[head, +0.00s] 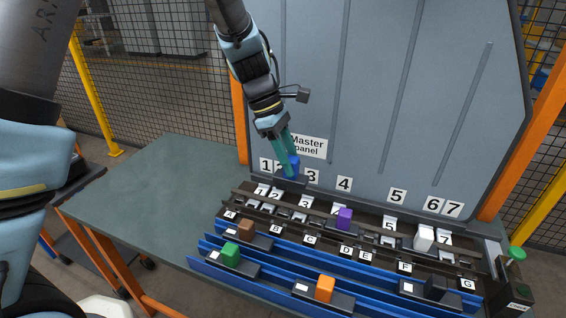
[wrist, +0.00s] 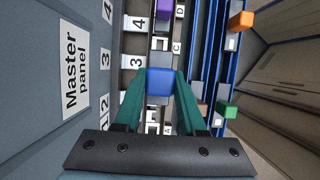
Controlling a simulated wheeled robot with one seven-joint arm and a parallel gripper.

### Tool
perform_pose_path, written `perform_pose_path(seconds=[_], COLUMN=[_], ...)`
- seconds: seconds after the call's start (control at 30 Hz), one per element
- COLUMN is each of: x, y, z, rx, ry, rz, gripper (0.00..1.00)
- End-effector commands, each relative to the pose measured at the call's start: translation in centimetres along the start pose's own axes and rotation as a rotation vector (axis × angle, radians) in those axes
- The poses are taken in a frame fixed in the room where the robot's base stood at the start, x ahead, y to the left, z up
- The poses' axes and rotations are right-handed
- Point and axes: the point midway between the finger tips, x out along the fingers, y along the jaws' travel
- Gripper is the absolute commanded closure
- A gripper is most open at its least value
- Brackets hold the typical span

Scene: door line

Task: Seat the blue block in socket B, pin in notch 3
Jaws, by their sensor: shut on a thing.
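My gripper (head: 291,160) is shut on the blue block (head: 294,168), with the teal fingers on either side of it. In the wrist view the blue block (wrist: 160,84) is clear between the fingertips. The block is held in front of the master panel, near the number 3 and apparently above the row of lettered sockets. The label of socket B (head: 276,228) shows in the head view, nearer the front than the block. The block's pin, and how it lies to notch 3, cannot be seen. The block and fingers hide part of the row below.
A purple block (head: 344,217) and a white block (head: 424,237) stand in the socket row. Brown (head: 246,228), green (head: 231,253), orange (head: 325,288) and dark (head: 435,287) blocks sit along the blue rails in front. The upright panel (head: 400,90) rises behind. The left tabletop (head: 150,195) is clear.

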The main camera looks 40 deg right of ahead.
Motion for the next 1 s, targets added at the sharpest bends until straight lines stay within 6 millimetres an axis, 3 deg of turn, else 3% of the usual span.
perform_pose_path(seconds=[0.6, 1.0], x=[5.7, 5.8], y=[0.0, 0.0], z=[-2.4, -2.4], rx=[0.005, 0.005], ry=[0.001, 0.0], rz=[-0.001, -0.002], gripper=[1.0, 1.0])
